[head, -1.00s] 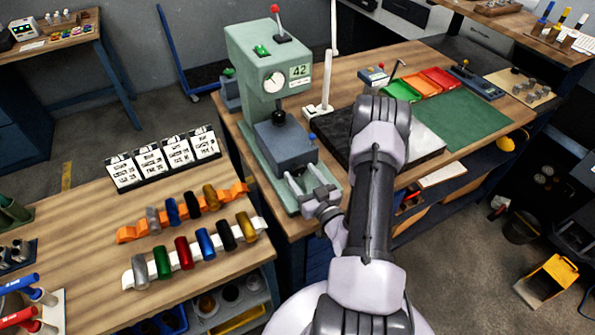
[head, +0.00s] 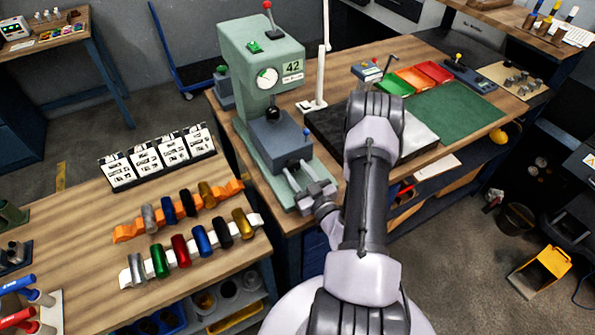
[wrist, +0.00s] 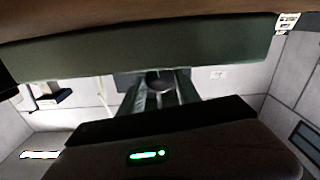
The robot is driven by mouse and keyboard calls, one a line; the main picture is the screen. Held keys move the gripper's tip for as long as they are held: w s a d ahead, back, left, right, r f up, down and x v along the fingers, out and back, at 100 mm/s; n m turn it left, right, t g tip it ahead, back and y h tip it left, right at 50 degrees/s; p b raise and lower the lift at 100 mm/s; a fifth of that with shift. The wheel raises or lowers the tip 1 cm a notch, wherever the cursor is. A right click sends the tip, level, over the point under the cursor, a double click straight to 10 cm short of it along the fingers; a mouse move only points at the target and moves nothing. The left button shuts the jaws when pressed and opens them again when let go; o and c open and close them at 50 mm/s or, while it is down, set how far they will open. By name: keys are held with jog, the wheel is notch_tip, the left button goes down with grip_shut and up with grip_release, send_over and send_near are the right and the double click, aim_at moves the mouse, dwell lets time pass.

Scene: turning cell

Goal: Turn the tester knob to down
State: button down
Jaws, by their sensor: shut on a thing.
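The tester (head: 262,50) is a pale green press-like machine with a "42" label, a round dial and a grey-blue block (head: 279,138) at its front. My gripper (head: 303,188) is at the low front end of the tester, below the block, and is shut on a part there. I take this part to be the tester knob, but the jaws hide it and its setting cannot be read. The wrist view shows the tester's green body (wrist: 150,55) close up and a dark round ball (wrist: 160,82) under it.
A black-and-grey plate (head: 325,124) lies right of the tester. Green, orange and red trays (head: 412,79) and a green mat (head: 455,112) are beyond. The left table holds colored rolls on racks (head: 195,250) and printed cards (head: 160,158).

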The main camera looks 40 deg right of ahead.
jog(key=n, duration=0.4)
jog(key=shift+n, duration=0.3)
jog(key=n, duration=0.4)
jog(key=shift+n, duration=0.3)
jog(key=n, duration=0.3)
jog(key=shift+n+b, duration=0.3)
jog(key=n+b, duration=0.1)
jog(key=n, duration=0.3)
jog(key=shift+n, duration=0.3)
jog(key=n+b, duration=0.2)
jog(key=n, duration=0.2)
jog(key=shift+n, duration=0.3)
jog(key=n+b, duration=0.2)
jog(key=n, duration=0.2)
jog(key=shift+f, duration=0.1)
jog(key=n+b, duration=0.3)
jog(key=n, duration=0.1)
jog(key=shift+n, duration=0.4)
jog(key=shift+n+b, duration=1.15)
jog(key=shift+n, duration=0.75)
